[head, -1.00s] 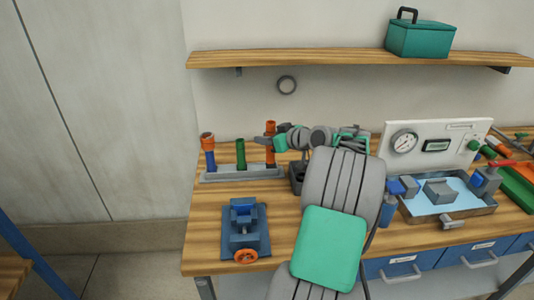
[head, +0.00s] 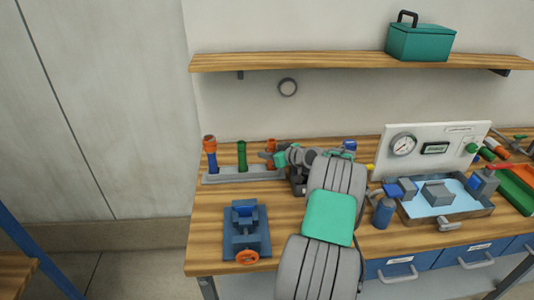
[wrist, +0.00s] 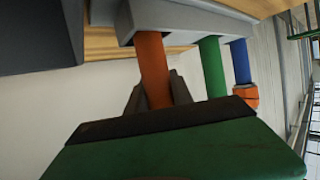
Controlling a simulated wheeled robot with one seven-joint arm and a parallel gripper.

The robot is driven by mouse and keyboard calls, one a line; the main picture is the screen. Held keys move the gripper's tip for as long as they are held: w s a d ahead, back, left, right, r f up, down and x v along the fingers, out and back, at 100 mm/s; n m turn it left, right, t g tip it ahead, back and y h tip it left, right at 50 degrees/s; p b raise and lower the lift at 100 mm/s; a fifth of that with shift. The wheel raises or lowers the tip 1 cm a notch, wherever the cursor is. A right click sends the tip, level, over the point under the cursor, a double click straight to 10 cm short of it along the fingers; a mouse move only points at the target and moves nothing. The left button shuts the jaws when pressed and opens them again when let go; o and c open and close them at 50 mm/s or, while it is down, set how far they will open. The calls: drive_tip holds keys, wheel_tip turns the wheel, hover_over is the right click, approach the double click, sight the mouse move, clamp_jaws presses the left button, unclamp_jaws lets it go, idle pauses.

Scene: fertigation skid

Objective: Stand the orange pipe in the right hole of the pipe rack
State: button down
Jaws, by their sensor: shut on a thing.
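The orange pipe (head: 271,145) stands upright at the right end of the grey pipe rack (head: 218,179). My gripper (head: 268,156) is shut on it, reaching in from the right. In the wrist view the orange pipe (wrist: 151,60) runs between my fingers (wrist: 156,92) to the rack (wrist: 190,17), and its end appears to be inside the right hole. The green pipe (head: 242,156) stands in the middle hole. The blue pipe (head: 211,160), with an orange top, stands in the left hole.
A blue vise (head: 246,222) with an orange handwheel sits in front of the rack. A dark holder (head: 298,187) stands right of the rack, under my wrist. A gauge panel (head: 400,160), water tray (head: 465,212) and blue bottle (head: 383,214) are on the right. A shelf (head: 330,62) runs above.

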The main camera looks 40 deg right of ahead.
drive_tip(key=c, duration=1.1)
unclamp_jaws()
